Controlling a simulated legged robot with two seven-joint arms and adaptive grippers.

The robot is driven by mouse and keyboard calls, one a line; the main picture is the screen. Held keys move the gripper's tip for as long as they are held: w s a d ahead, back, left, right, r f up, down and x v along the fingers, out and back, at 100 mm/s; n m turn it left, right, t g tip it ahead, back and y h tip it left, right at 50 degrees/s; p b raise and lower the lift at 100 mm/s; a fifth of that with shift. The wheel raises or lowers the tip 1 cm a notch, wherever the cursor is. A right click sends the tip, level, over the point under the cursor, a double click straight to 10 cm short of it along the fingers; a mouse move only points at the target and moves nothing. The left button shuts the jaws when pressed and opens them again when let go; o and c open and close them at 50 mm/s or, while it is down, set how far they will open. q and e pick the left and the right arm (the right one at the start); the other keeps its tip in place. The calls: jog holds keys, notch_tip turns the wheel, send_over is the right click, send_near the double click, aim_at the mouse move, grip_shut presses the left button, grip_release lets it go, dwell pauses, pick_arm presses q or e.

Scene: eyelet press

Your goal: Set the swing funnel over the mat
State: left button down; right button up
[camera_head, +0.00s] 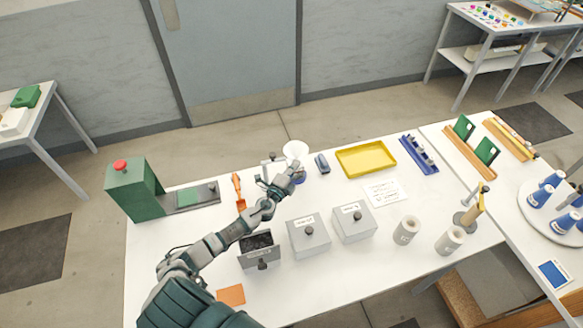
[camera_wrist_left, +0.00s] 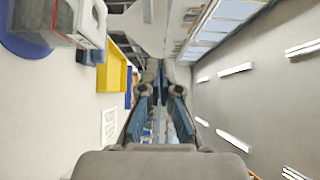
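A blue patch (camera_head: 300,179), perhaps a mat, shows partly below the funnel, half hidden by my gripper. A round blue edge (camera_wrist_left: 20,42) lies on the table in the left wrist view, partly covered by a grey block. My left gripper (camera_head: 288,175) is just in front of the funnel; I cannot tell whether it touches it. My right gripper is out of view.
A yellow tray (camera_head: 366,160) and a blue rack (camera_head: 418,155) are right of the funnel. Grey lidded boxes (camera_head: 308,236) stand in front. A green press (camera_head: 133,188) and an orange-handled tool (camera_head: 238,190) are left. An orange square (camera_head: 231,295) lies near the front.

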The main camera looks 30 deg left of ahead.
pick_arm(q)
jog(key=s, duration=1.1)
jog(key=shift+s+f+y, duration=0.3)
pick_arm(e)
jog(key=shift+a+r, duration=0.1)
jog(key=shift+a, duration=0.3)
pick_arm(q)
jog(key=shift+d+n, duration=0.1)
jog(key=shift+n, duration=0.2)
